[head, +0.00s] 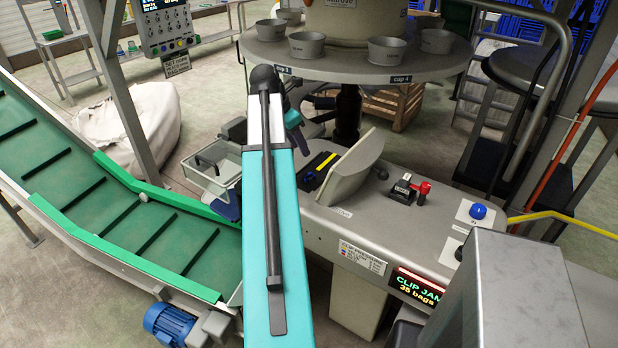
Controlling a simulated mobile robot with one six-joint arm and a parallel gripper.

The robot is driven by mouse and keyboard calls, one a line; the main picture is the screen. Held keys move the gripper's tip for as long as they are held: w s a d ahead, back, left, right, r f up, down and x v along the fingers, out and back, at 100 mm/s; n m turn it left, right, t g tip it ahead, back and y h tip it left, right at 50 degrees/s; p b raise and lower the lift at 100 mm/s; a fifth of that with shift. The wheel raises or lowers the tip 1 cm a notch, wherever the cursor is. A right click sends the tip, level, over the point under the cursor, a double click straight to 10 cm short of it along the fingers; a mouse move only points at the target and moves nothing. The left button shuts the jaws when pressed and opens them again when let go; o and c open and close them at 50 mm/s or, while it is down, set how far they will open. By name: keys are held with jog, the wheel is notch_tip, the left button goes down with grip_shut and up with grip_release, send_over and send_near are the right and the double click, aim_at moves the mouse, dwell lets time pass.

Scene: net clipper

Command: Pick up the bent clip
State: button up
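I cannot make out the bent clip in the head view. The net clipper (320,215) is a grey bench-like machine in the middle, with a slanted grey guard (350,172) on top and a dark slot holding a yellow strip beside it. Its red-lit display (417,287) reads "CLIP JAM" and "35 bags". My teal arm link runs up the middle of the view and covers part of the machine's left side.
A clear tray (193,173) stands at the machine's left end. A green conveyor (75,200) slopes in from the left. A round table with grey cups (305,45) overhangs the back. A red-handled lever (422,190) and blue button (478,211) are at right.

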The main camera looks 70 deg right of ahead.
jog(key=p, duration=0.2)
send_over(310, 173)
jog(key=a, duration=0.2)
jog(key=shift+w+d+f, duration=0.1)
jog(key=shift+w+f, duration=0.05)
jog(key=shift+f, duration=1.75)
jog(key=shift+w+d+f, duration=0.1)
jog(key=shift+w+f, duration=0.05)
jog(key=shift+f, duration=1.75)
jog(key=shift+f, duration=0.1)
jog(key=shift+p+x, duration=0.95)
jog(key=shift+x, duration=1.55)
jog(key=shift+w, duration=0.15)
jog(key=shift+c, duration=0.4)
grip_shut()
